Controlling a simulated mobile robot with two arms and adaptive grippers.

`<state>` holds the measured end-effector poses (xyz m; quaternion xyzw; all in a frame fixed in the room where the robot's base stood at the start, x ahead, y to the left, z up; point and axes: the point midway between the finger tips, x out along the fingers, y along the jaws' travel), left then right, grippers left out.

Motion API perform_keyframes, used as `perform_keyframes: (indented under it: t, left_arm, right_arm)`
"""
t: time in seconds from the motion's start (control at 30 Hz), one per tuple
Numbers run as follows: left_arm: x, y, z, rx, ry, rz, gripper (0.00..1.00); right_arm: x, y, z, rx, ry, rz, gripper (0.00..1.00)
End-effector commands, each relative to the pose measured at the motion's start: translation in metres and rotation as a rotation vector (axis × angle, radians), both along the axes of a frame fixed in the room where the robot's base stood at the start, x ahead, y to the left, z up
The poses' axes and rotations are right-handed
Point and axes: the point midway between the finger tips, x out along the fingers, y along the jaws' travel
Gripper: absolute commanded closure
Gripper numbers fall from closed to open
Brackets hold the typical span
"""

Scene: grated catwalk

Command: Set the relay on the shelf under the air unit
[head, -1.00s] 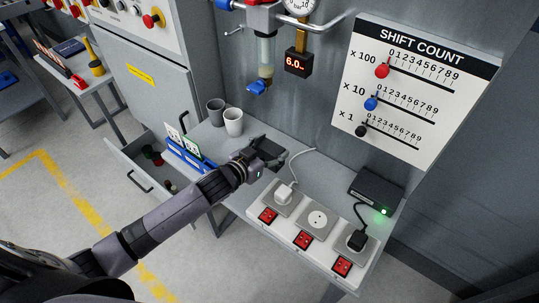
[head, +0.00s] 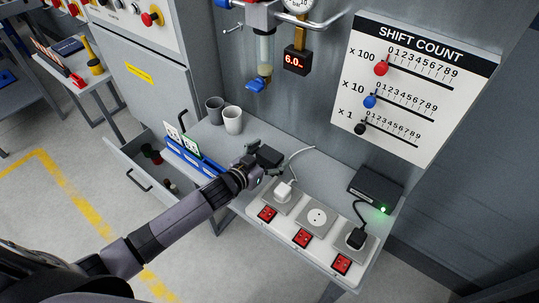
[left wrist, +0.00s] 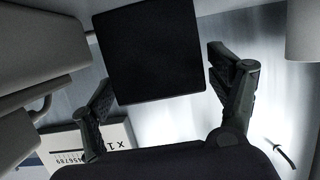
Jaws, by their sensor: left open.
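The relay appears as a small black box (head: 269,156) at the shelf (head: 232,150), under the air unit (head: 264,62) on the wall. In the left wrist view, a black square face of the relay (left wrist: 153,50) shows between my spread fingers. A light gap shows on the right finger's side. My left gripper (head: 258,161) is open around or just behind the relay. The relay seems to stand on the shelf, but its underside is hidden. My right gripper is not in view.
Two cups (head: 233,120) stand behind and left of the gripper. A blue rack (head: 190,160) with cards is left of it. A socket strip (head: 317,218) with a white plug and cable is close on the right. A black box with a green light (head: 376,188) stands farther right.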

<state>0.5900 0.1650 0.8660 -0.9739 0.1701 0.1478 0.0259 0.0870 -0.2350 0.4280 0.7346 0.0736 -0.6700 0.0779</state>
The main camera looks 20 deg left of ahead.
Motion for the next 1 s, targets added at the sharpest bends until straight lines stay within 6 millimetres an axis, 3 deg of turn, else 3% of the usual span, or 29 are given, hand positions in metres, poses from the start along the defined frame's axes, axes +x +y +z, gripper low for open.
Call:
perform_keyframes:
  t: [0.37,0.8,1.0]
  left_arm:
    - [-0.006,0.002,0.003,0.000,0.001,0.000,0.18]
    - [-0.084,0.030,0.028,0.000,0.002,-0.001,0.18]
    - [-0.103,0.037,0.036,0.000,0.000,0.000,0.18]
  right_arm:
    - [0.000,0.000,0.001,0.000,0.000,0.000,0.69]
    - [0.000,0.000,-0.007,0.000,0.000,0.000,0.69]
    - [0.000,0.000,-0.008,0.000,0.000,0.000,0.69]
